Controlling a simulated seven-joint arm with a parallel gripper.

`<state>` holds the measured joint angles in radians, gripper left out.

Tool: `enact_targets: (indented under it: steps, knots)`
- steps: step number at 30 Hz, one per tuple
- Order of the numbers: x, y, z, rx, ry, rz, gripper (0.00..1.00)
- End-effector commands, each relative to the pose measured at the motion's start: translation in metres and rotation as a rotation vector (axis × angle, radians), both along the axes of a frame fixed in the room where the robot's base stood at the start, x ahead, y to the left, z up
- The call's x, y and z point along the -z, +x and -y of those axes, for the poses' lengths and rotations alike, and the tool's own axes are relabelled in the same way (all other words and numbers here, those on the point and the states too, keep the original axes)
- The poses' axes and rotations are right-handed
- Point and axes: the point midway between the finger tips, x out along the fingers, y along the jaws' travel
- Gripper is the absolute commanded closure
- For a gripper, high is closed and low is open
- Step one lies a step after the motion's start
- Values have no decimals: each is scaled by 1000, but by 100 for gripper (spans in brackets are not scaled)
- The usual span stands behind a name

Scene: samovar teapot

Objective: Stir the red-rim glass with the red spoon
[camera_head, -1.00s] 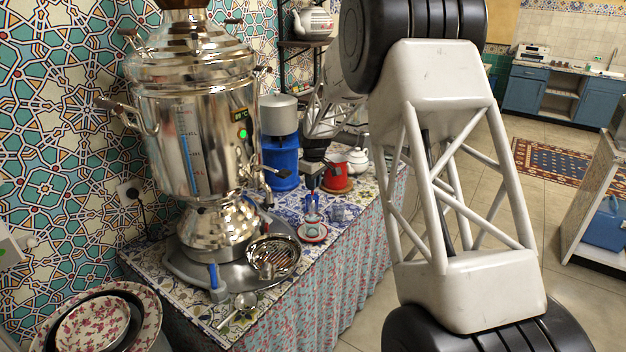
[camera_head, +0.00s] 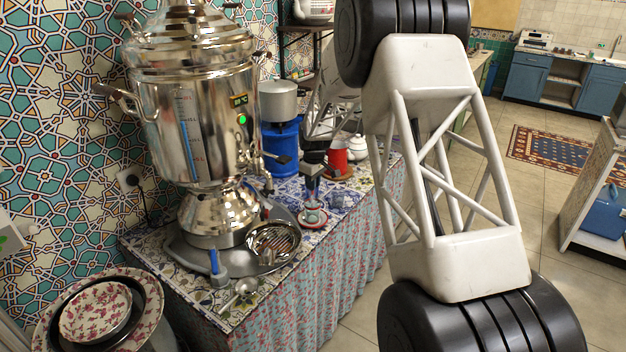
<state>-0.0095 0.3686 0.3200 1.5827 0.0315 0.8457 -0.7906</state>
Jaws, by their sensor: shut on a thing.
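The red-rim glass (camera_head: 312,215) is small in the head view, standing on a saucer with a red edge near the front edge of the tiled counter. My gripper (camera_head: 312,196) is directly above it, pointing down, its fingertips close to the glass's rim. The gripper is shut on a thin thing that I take to be the red spoon; it is too small and too covered to make out clearly. I cannot tell whether the spoon's end is inside the glass.
A large metal samovar (camera_head: 198,120) stands left on a tray with a strainer bowl (camera_head: 273,240). Behind the gripper are a blue canister (camera_head: 281,150), a red container (camera_head: 338,158) and a white teapot (camera_head: 357,148). A metal spoon (camera_head: 243,288) lies at the near counter corner.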

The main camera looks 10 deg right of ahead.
Motion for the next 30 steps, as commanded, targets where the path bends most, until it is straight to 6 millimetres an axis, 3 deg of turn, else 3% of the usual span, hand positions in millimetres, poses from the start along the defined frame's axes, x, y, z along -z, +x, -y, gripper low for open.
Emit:
enact_targets:
  steps: [30]
  knots:
    - [48, 0, 0, 0, 0, 0, 100]
